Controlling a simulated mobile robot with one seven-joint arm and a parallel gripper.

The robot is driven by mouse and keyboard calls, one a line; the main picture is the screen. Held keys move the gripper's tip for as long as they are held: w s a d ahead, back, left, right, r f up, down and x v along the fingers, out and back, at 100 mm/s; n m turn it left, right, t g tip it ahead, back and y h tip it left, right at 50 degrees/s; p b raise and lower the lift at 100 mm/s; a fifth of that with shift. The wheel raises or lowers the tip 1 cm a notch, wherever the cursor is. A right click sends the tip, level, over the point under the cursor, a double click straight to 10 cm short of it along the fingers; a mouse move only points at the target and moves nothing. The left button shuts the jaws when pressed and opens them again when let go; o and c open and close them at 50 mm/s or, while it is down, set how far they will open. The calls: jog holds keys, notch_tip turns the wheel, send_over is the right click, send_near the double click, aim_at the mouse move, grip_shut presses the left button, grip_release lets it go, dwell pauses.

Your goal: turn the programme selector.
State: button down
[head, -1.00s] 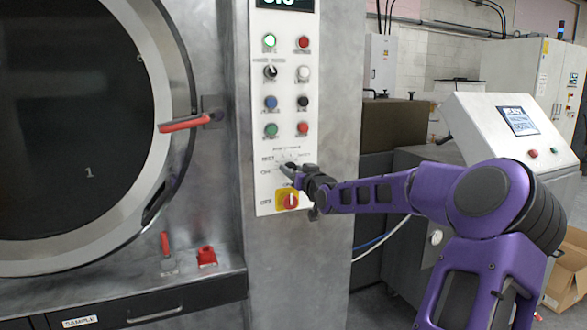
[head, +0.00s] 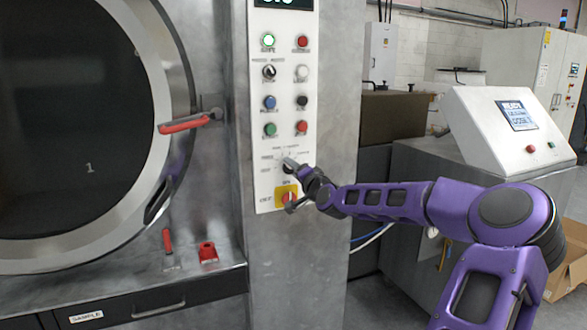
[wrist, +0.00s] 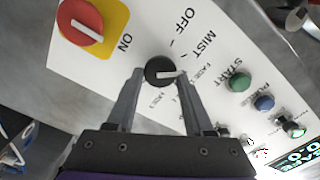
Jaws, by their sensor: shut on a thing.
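The programme selector (wrist: 158,72) is a round black knob with a white pointer line, low on the white control panel (head: 284,98). In the wrist view it sits between the two fingertips of my gripper (wrist: 160,76), and its pointer points right. In the head view my gripper (head: 294,172) is at the panel and mostly hides the selector. My gripper is shut on the selector. Labels OFF and MIST are printed around it in the wrist view.
A red-and-yellow rotary switch (wrist: 84,22) is close to the selector, below it on the panel. Several buttons, including a green one (head: 270,130), are above. The large round door (head: 180,90) with a red handle (head: 184,124) is left. A console (head: 500,120) stands right.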

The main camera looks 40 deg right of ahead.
jog(key=m, duration=0.3)
jog(key=m+b, duration=0.1)
jog(key=m, duration=0.2)
jog(key=shift+f+m, duration=0.2)
jog(key=shift+m, duration=0.1)
jog(key=m+b, duration=0.1)
jog(key=m, duration=0.3)
jog(key=shift+m, duration=0.7)
jog(key=shift+c, duration=1.7)
grip_release()
jog(key=shift+s, duration=0.1)
jog(key=v, duration=1.7)
jog(key=shift+a, duration=0.15)
jog(key=shift+s, duration=0.1)
